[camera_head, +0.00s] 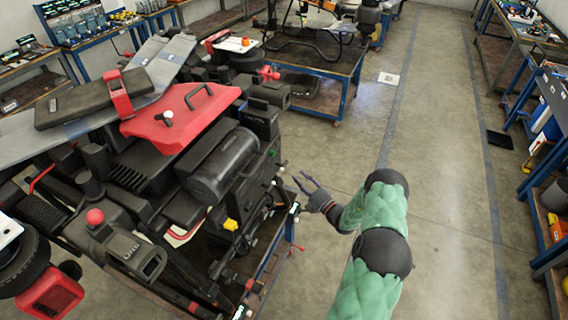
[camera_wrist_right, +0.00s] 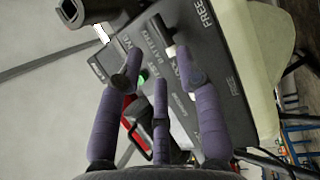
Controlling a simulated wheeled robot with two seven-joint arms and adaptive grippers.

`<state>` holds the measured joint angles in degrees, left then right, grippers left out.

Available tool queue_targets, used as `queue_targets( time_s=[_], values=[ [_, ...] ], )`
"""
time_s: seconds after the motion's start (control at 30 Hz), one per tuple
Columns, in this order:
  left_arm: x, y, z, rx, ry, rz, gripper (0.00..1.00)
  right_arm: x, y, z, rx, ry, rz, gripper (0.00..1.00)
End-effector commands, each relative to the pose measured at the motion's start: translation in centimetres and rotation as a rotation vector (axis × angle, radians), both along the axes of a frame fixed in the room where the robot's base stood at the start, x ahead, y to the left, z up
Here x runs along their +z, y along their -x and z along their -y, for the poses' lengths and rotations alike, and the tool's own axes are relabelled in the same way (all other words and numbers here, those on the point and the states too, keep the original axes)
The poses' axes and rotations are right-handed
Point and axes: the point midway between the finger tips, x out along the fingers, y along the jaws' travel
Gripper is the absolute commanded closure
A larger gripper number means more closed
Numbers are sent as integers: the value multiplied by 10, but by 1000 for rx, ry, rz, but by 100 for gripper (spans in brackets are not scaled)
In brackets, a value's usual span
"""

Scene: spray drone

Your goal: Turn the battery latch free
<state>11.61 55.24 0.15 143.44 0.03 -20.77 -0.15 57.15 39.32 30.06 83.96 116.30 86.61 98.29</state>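The large black and red spray drone (camera_head: 215,165) stands on a blue stand at the left in the head view. Its dark side panel (camera_wrist_right: 215,50) fills the upper middle of the right wrist view, with white lettering including "BATTERY" and "FREE". A small pale peg (camera_wrist_right: 171,50) on the panel, near the tip of the right-hand finger, may be the battery latch; its setting cannot be told. My right gripper (camera_head: 306,182) is beside the drone's right side. My left gripper is not in view.
A green light (camera_wrist_right: 143,76) shows on the panel, with a red and black part (camera_wrist_right: 135,120) near the fingers. Another blue workbench (camera_head: 345,70) stands behind, and shelves (camera_head: 545,130) line the right. The floor (camera_head: 440,200) right of my arm is clear.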

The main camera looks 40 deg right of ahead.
Motion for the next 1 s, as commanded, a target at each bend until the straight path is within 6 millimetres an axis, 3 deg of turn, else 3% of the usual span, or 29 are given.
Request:
queue_targets(
  time_s=[0.3,0.5,0.93,1.0],
  values=[
    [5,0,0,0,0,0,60,12,-57,-6,5,4,1,64],
    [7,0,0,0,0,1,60,15,-80,-8,5,3,0,64],
    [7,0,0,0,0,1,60,16,-89,-8,3,3,-2,64],
    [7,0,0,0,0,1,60,16,-88,-8,3,3,-2,81]
  ],
)
